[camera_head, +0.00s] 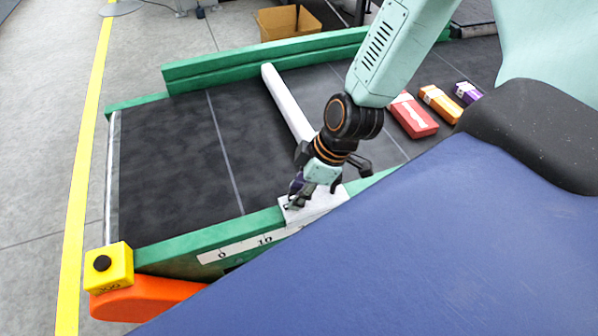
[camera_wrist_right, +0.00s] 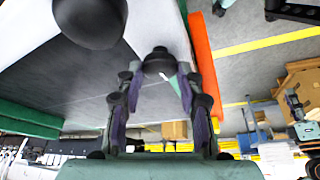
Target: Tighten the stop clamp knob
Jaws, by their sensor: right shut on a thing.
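The white stop bar (camera_head: 285,100) lies across the dark belt, with its white clamp block (camera_head: 322,204) on the near green rail. My right gripper (camera_head: 298,192) points down over this block and hides most of the knob in the head view. In the right wrist view the dark round knob (camera_wrist_right: 158,62) sits between the two fingertips of my right gripper (camera_wrist_right: 158,75), which is shut on it. The white block surface (camera_wrist_right: 160,25) shows behind the knob. My left gripper is in neither view.
A white scale (camera_head: 240,246) runs along the near rail. A yellow button box (camera_head: 108,268) and an orange guard (camera_head: 150,298) are at the near left corner. Red (camera_head: 413,116), orange (camera_head: 440,103) and purple (camera_head: 467,92) cartons lie right of the bar. The left belt is clear.

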